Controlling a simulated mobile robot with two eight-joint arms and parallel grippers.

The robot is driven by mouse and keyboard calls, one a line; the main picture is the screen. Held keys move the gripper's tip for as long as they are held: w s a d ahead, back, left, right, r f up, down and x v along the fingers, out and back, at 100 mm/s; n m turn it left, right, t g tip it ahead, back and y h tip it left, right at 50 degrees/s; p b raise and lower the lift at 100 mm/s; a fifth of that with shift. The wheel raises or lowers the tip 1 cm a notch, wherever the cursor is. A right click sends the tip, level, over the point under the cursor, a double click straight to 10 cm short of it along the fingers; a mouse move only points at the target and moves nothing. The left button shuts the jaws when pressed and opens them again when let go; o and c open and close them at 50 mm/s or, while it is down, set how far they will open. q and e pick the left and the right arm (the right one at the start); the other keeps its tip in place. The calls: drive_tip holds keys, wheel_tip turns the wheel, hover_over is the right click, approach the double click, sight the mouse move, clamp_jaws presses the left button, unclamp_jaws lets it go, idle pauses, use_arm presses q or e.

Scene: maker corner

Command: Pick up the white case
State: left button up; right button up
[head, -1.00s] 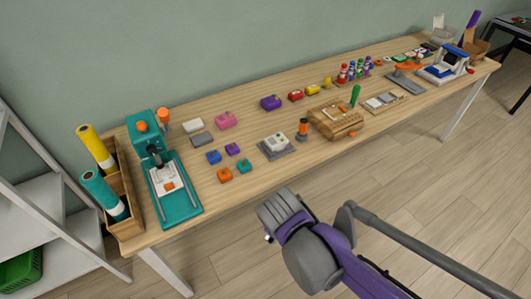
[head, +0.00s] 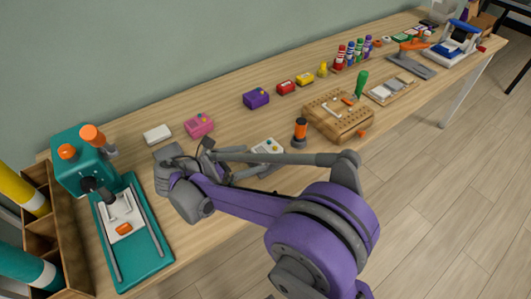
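The white case (head: 157,134) is a small block with rounded edges lying flat on the wooden table (head: 228,116), left of a pink case. It is uncovered in the head view. My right gripper (head: 167,155), grey on a purple arm, comes in from the lower right. It is just in front of the white case in the picture, and a narrow gap seems to show between them. Its fingers are seen from behind, so I cannot tell whether they are open or shut. My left gripper is not in view.
A pink case (head: 199,125) stands right of the white case. A teal press (head: 130,240) with orange knobs stands to the left, beside a wooden box (head: 66,225) with rolls. A purple case (head: 256,98) lies farther right. My arm hides the table's middle front.

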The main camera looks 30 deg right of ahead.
sight(262, 153)
drive_tip(key=x, duration=0.4)
drive_tip(key=b+x, duration=0.1)
drive_tip(key=x, duration=0.2)
drive_tip(key=shift+w, duration=0.35)
drive_tip(key=shift+r, duration=0.1)
drive_tip(key=c, duration=1.4)
